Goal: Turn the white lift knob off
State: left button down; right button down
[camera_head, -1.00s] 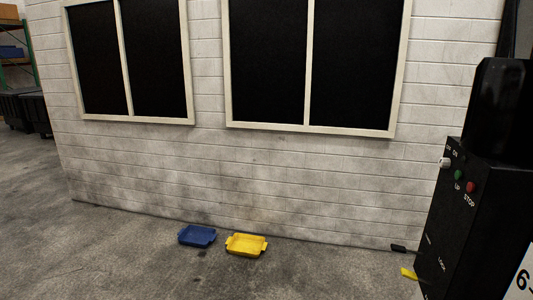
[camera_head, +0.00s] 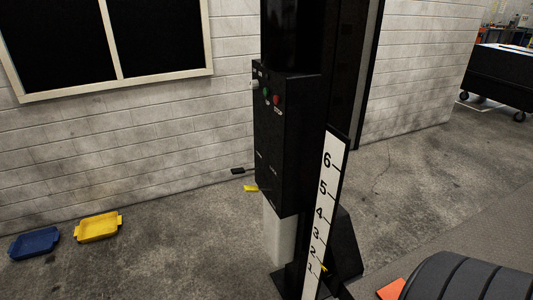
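The white lift knob (camera_head: 255,85) is on the upper left of the black control box (camera_head: 284,150), near the middle of the view. A green button (camera_head: 265,92) and a red button (camera_head: 277,99) sit to its right on the same face. The knob is small and seen at an angle, so its setting cannot be read. Neither of my grippers is in view.
A white numbered height scale (camera_head: 322,215) stands beside the box. A blue tray (camera_head: 34,244) and a yellow tray (camera_head: 98,227) lie on the floor at left. A dark ribbed belt roller (camera_head: 465,280) and an orange piece (camera_head: 391,289) are at lower right. Floor between trays and box is open.

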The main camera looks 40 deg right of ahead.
aim_at(253, 84)
jog(key=z, duration=1.35)
